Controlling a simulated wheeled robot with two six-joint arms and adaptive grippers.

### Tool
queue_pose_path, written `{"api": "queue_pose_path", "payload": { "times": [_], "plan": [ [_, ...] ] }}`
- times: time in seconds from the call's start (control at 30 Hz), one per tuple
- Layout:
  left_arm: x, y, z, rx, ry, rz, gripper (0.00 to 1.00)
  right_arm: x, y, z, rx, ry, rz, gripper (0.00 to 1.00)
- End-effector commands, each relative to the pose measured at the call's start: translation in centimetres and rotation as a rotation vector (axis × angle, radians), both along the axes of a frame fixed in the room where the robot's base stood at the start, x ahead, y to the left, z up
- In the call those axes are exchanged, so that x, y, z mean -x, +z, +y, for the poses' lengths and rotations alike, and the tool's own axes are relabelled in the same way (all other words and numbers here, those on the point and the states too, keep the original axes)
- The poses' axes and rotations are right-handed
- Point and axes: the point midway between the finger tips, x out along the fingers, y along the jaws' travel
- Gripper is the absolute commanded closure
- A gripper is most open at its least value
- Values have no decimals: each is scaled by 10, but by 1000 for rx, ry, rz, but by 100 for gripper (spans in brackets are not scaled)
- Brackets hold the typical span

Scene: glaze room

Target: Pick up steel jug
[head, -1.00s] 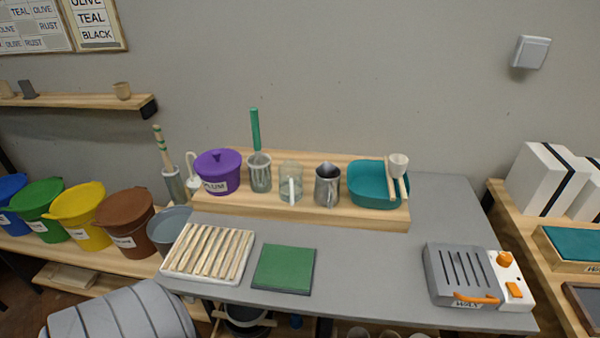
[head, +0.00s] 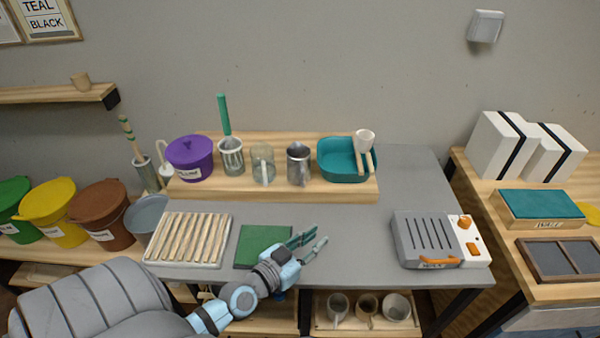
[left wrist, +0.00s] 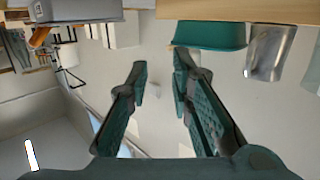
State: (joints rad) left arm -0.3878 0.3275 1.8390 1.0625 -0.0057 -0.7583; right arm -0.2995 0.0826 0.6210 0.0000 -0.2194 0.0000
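The steel jug (head: 298,163) stands upright on the wooden riser at the back of the grey table, between a glass beaker and a teal tub. My right gripper is not in view.
Beside the jug are the glass beaker (head: 263,165) and the teal tub (head: 336,170) with a white-cupped tool. A purple pot (head: 190,160) stands farther left.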

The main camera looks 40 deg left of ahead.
Motion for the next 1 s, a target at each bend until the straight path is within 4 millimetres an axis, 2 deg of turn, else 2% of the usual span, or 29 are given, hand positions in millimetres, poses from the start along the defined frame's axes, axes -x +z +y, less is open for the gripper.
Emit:
{"api": "queue_pose_path", "payload": {
  "times": [0.1,0.2,0.23,0.33,0.5,0.73,0.9,1.0],
  "plan": [
    [-7,5,60,-13,202,-93,79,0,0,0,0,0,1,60],
    [-6,6,96,-28,325,-127,79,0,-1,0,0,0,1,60],
    [-8,6,102,-32,344,-133,79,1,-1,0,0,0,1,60],
    [-25,6,112,-35,365,-139,79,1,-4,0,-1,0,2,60],
    [-68,5,123,-33,362,-139,79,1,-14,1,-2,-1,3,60],
    [-100,5,132,-32,361,-138,79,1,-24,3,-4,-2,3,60],
    [-134,4,141,-31,360,-138,79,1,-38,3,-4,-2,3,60],
    [-142,5,143,-32,359,-136,79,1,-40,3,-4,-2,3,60]
  ]
}}
